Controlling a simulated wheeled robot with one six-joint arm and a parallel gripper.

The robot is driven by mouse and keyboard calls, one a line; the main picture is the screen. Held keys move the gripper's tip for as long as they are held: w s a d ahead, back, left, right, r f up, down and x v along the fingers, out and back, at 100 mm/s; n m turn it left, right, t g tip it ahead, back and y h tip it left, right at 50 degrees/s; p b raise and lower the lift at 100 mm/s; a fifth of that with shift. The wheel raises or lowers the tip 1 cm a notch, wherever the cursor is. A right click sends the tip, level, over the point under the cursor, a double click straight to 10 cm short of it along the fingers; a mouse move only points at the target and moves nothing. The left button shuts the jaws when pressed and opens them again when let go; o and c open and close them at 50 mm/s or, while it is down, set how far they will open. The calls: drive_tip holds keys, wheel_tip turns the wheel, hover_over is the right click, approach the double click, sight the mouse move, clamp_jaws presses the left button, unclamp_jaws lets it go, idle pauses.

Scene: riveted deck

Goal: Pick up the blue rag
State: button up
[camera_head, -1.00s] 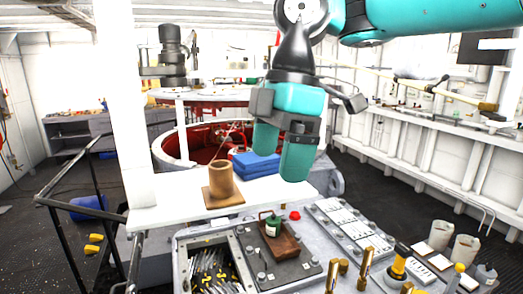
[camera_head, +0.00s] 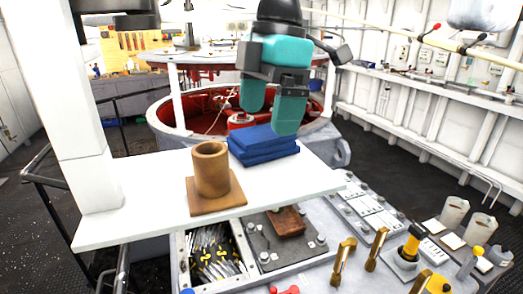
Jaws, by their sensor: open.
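The blue rag (camera_head: 262,149) lies folded in a flat stack on the white shelf board (camera_head: 140,218), toward its far right end. My gripper (camera_head: 270,118) is in front of the camera with its two teal fingers spread apart and empty. In the picture the fingertips overlap the space just above and behind the rag. The right finger comes close to the rag's upper right edge; I cannot tell whether it touches. The rag's top edge is partly hidden by the fingers.
A brown cup (camera_head: 211,168) on a square brown base (camera_head: 215,197) stands left of the rag. A white post (camera_head: 85,130) rises at the board's left. Below are a tool bin (camera_head: 213,255), a console with brass levers (camera_head: 341,262) and beakers (camera_head: 453,212). A red round pit lies behind.

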sight(263, 133)
drive_tip(key=f, duration=0.1)
drive_tip(key=f+b, duration=0.1)
drive_tip(key=f, duration=0.2)
drive_tip(key=shift+s+a, duration=0.2)
drive_tip(key=shift+a, duration=0.15)
drive_tip(key=c, duration=1)
drive_tip(key=shift+r, duration=0.1)
drive_tip(key=shift+r, duration=0.6)
wheel_tip(263, 133, up, 2)
drive_tip(key=shift+r+p, duration=0.1)
drive_tip(key=shift+p, duration=0.75)
drive_tip(key=s+d+b, duration=0.1)
drive_tip(key=s, duration=0.4)
drive_tip(key=s+d+b, duration=0.2)
drive_tip(key=s, duration=0.4)
drive_tip(key=s+d+b, duration=0.1)
drive_tip(key=s+d, duration=0.1)
drive_tip(key=s, duration=0.4)
drive_tip(key=shift+s, duration=0.25)
